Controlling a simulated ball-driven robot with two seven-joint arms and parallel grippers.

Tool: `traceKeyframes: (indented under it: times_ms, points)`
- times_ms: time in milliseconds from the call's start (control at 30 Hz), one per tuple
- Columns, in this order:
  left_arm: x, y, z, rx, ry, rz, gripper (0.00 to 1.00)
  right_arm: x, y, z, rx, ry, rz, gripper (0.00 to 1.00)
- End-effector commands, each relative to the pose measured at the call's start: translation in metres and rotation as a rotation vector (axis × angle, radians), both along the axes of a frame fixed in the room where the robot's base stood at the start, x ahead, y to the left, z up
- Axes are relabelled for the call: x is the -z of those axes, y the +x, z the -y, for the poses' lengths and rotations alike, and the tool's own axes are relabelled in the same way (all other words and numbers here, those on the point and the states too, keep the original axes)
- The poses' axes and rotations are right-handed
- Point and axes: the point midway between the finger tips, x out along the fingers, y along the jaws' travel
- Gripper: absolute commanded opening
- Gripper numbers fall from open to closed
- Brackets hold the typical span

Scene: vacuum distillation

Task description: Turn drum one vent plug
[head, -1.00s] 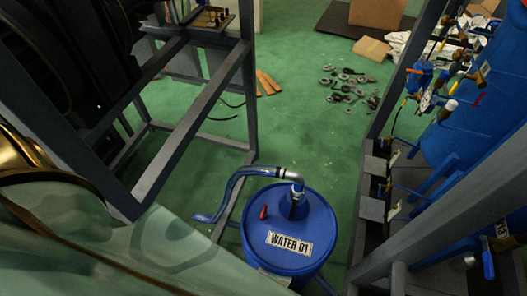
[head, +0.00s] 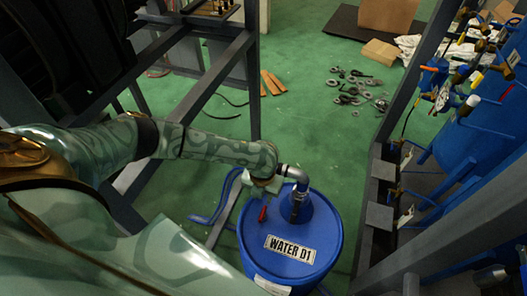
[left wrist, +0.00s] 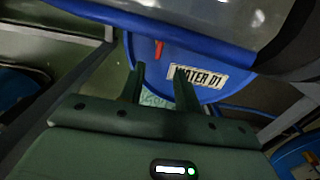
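The blue drum labelled WATER D1 (head: 291,249) stands on the green floor in the head view. A small red vent plug (head: 263,213) sticks up from the left of its lid. My left arm reaches over from the left, and my left gripper (head: 266,184) is above and just behind the plug. In the left wrist view the red plug (left wrist: 159,48) shows beyond and between my two dark fingers (left wrist: 158,84). The fingers are apart with nothing between them, and they do not appear to touch the plug. My right gripper is not in view.
A grey elbow pipe (head: 293,175) rises from the drum lid close to my left gripper. Dark metal frames stand at left and right, with blue tanks (head: 500,115) and valves at right.

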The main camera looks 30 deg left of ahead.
Motion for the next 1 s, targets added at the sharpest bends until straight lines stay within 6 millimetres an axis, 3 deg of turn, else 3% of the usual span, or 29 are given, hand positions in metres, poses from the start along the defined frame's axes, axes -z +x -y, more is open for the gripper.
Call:
traceKeyframes:
  times_ms: [33,100,400,600,867,1000]
  points:
    - [0.021,-0.002,0.000,-0.001,0.002,-0.007,0.33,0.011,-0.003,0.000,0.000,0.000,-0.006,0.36]
    - [0.040,-0.002,0.000,-0.001,0.002,-0.007,0.33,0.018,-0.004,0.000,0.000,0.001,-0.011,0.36]
    - [0.101,-0.001,0.001,-0.003,0.000,-0.004,0.33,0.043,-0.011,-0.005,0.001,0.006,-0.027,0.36]
    - [0.114,-0.001,0.000,-0.002,0.001,-0.001,0.33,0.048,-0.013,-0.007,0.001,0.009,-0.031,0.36]
    - [0.114,0.000,0.000,-0.003,-0.001,0.000,0.33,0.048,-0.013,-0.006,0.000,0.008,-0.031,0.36]
    - [0.114,0.000,0.000,-0.003,-0.001,0.000,0.00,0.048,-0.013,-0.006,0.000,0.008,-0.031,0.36]
